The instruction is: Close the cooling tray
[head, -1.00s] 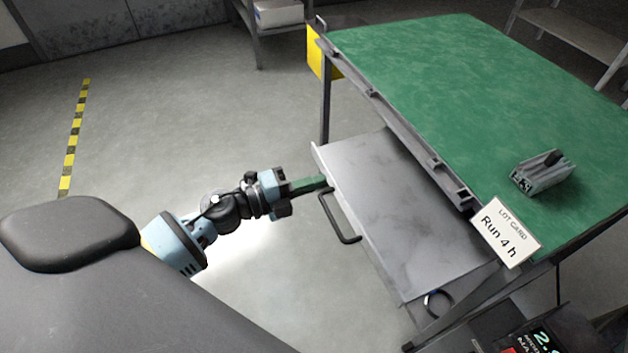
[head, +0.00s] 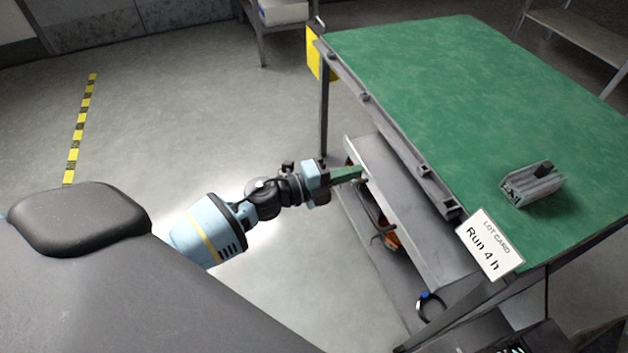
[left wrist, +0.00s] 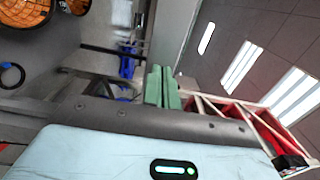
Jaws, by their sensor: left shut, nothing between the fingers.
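The cooling tray (head: 415,218) is a grey metal drawer under the green-topped bench, sticking out only partly from below the bench edge. Its dark bar handle (head: 369,206) is on the front face, partly hidden. My left gripper (head: 360,173) is shut and empty, with its green fingers at the tray's front near the far end. In the left wrist view the closed green fingers (left wrist: 162,86) point toward a grey panel. I cannot tell from the pictures whether the fingertips touch the tray. My right gripper is not in view.
The bench's green top (head: 450,90) carries a grey finned block (head: 532,185) and a lot card (head: 489,245) hangs at its edge. A lower shelf (head: 400,290) below the tray holds an orange item (head: 388,236) and a dark ring (head: 430,307). Floor to the left is open.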

